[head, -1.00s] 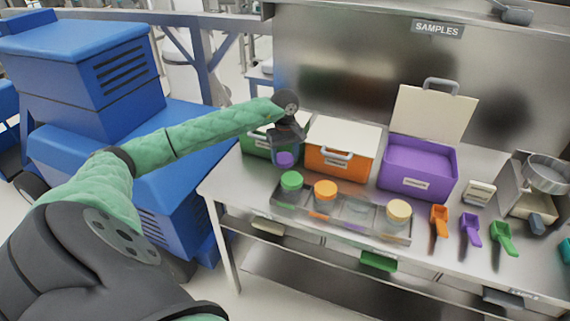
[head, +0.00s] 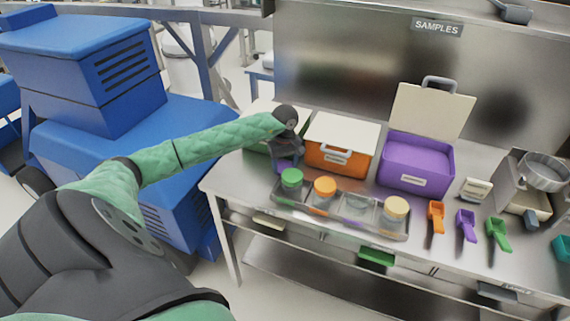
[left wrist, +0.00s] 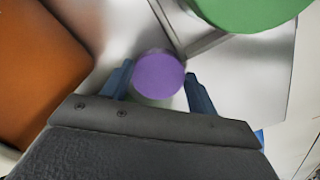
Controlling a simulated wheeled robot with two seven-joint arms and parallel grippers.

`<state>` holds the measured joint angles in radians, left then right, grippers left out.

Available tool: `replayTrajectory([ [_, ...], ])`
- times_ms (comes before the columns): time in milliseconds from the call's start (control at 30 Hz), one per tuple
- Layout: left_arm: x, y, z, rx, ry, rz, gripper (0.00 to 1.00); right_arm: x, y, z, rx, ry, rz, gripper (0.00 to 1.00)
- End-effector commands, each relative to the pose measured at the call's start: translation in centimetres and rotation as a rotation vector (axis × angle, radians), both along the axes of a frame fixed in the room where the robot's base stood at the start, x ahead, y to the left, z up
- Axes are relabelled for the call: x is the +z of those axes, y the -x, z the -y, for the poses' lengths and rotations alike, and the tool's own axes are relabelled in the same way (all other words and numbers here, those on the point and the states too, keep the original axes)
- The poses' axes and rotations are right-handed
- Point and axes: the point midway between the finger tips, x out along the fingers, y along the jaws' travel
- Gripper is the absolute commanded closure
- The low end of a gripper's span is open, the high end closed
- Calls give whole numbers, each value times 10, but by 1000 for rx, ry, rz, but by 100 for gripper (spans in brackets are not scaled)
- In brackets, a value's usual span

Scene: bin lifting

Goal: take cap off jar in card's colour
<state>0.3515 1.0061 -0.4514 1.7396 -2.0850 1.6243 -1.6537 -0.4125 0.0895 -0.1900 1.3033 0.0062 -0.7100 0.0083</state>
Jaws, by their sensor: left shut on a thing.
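My left gripper (head: 286,158) is at the left end of the bench, just behind the jar tray. It is shut on a round purple cap (left wrist: 158,74), which lies between its fingers in the left wrist view. In the head view the cap is mostly hidden. The tray (head: 277,199) holds a green-capped jar (head: 291,180), an orange-capped jar (head: 325,188), a clear jar without a cap (head: 357,203) and a tan-capped jar (head: 396,208). A small pale card or stand (head: 476,189) is right of the purple bin; its colour mark is unclear. My right gripper is out of view.
A closed green bin (head: 256,147) and a closed orange bin (head: 338,159) stand behind the tray. The purple bin (head: 416,180) has its lid (head: 433,110) raised. A scale (head: 540,180) stands far right.

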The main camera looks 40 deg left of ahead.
Motion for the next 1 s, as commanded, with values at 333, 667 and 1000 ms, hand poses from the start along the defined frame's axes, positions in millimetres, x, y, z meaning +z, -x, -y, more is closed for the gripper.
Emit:
replayTrajectory([
  [333,-2,0,0,0,0,0,28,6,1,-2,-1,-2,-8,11],
  [667,-2,0,0,0,0,0,19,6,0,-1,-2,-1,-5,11],
  [1000,6,-1,0,-1,-1,3,19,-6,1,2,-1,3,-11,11],
])
